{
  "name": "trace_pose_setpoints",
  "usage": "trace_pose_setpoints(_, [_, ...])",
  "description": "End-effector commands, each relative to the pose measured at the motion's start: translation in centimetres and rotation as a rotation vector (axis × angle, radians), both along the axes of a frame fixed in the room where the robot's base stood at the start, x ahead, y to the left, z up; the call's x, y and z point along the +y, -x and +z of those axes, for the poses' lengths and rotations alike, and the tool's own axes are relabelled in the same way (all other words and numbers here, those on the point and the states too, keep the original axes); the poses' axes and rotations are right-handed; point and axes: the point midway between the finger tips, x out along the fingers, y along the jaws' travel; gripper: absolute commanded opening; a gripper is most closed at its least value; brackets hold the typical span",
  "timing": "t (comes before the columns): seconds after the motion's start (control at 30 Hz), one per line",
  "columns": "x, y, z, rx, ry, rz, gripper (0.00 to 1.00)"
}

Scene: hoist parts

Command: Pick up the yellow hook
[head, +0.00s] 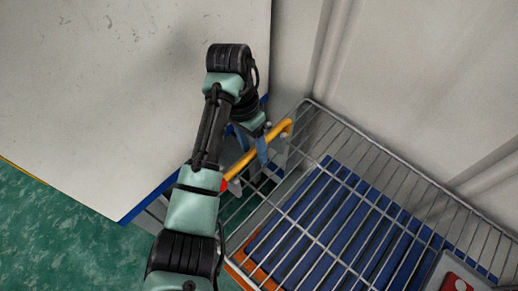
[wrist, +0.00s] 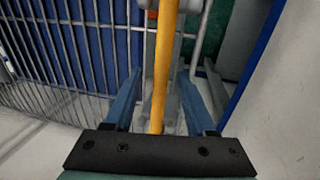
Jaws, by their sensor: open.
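The yellow hook (head: 270,141) shows in the head view as a slanting yellow bar at the near-left corner of a wire basket. A small red part (head: 223,185) is at its lower end. In the wrist view the yellow hook (wrist: 163,70) runs up the middle of the picture. My gripper (head: 251,150) is over the bar, with its blue fingers open. In the wrist view my gripper (wrist: 159,80) has one finger on each side of the bar, with gaps visible on both sides. The black gripper body hides the bar's near end.
The wire basket (head: 372,147) lies to the right, with blue slats and an orange edge showing through it. A white tabletop (head: 110,90) with a blue edge is at left. A pale wall (head: 430,80) stands behind. Green floor (head: 60,230) is at lower left.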

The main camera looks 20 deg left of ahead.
Motion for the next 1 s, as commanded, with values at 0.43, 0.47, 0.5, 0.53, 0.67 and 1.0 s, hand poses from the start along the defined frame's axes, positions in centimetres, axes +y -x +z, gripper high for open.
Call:
trace_pose_setpoints(0.43, [-0.6, 0.7, -4.3, 0.001, -0.001, 0.000, 0.56])
trace_pose_setpoints(0.47, [-0.6, 0.7, -4.3, 0.001, -0.001, 0.000, 0.56])
trace_pose_setpoints(0.5, [-0.6, 0.7, -4.3, 0.001, -0.001, 0.000, 0.56])
trace_pose_setpoints(0.53, [-0.6, 0.7, -4.3, 0.001, -0.001, 0.000, 0.56])
trace_pose_setpoints(0.67, [-0.6, 0.7, -4.3, 0.001, -0.001, 0.000, 0.38])
trace_pose_setpoints(1.0, [-0.6, 0.7, -4.2, 0.001, -0.001, 0.000, 0.00])
